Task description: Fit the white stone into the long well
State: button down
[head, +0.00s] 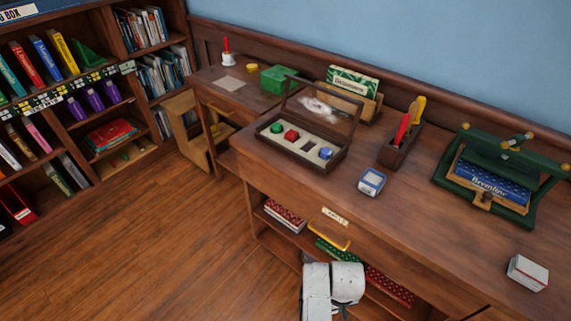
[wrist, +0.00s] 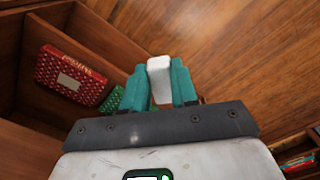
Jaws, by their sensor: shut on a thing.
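In the wrist view my gripper (wrist: 158,66) has its two teal fingers closed on the white stone (wrist: 160,82), a pale elongated block standing up between them. In the head view my white arm shows low, in front of the desk's shelves; the fingers and stone cannot be made out there. The open wooden case (head: 297,153) stands on the desk with its lid raised. Its pale insert holds a green stone (head: 276,127), a red stone (head: 291,135) and a blue stone (head: 325,153). A dark empty well (head: 308,146) lies between red and blue. My gripper is below and apart from the case.
The desk edge (head: 330,193) and shelves with patterned boxes (head: 388,286) are close to my arm. A small blue-white box (head: 372,182), a wooden holder (head: 397,150) and a green press (head: 497,195) stand right of the case. Open floor (head: 150,235) lies left.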

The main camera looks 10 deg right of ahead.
aim_at(306, 151)
jog(key=i+j, duration=1.25)
jog(key=j, duration=0.15)
jog(key=z, duration=0.05)
